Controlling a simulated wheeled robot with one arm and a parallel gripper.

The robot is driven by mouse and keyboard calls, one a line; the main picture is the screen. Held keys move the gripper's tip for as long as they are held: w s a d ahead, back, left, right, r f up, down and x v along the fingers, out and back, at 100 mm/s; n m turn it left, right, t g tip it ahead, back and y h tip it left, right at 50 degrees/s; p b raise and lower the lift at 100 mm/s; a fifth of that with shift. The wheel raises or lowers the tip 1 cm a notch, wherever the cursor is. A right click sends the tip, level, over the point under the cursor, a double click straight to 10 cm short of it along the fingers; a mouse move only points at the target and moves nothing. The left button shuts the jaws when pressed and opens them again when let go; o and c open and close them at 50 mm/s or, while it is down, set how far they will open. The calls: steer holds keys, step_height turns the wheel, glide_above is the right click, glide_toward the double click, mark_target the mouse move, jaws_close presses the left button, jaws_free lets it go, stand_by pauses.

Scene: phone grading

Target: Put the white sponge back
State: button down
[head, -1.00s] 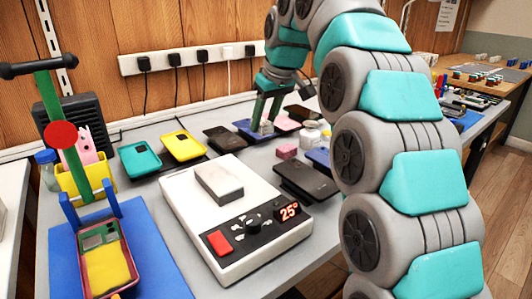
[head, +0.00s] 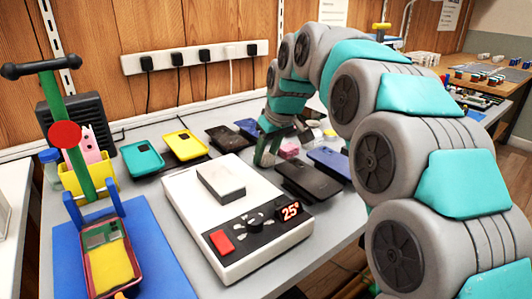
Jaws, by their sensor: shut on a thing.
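My gripper (head: 268,157) is low over the table, just beyond the back right corner of the white heating plate. Its two green fingers are shut on a small pale thing, which I take to be the white sponge (head: 268,159); the fingers hide most of it. A pink sponge block (head: 289,151) sits just to the right of the gripper, and I cannot tell whether they touch. I cannot tell from this view whether the white sponge touches the table.
The white heating plate (head: 190,205) bears a grey block (head: 221,181) and reads 25°. A black phone (head: 305,180) and a blue phone (head: 328,162) lie to the right. Teal (head: 143,159) and yellow (head: 185,145) cases lie behind. A tall green-handled press (head: 72,140) stands left.

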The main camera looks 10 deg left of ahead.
steer(key=shift+f, duration=0.15)
steer(key=shift+c, duration=2.2)
jaws_free()
steer(key=v, duration=1.2)
steer(key=shift+b, duration=0.45)
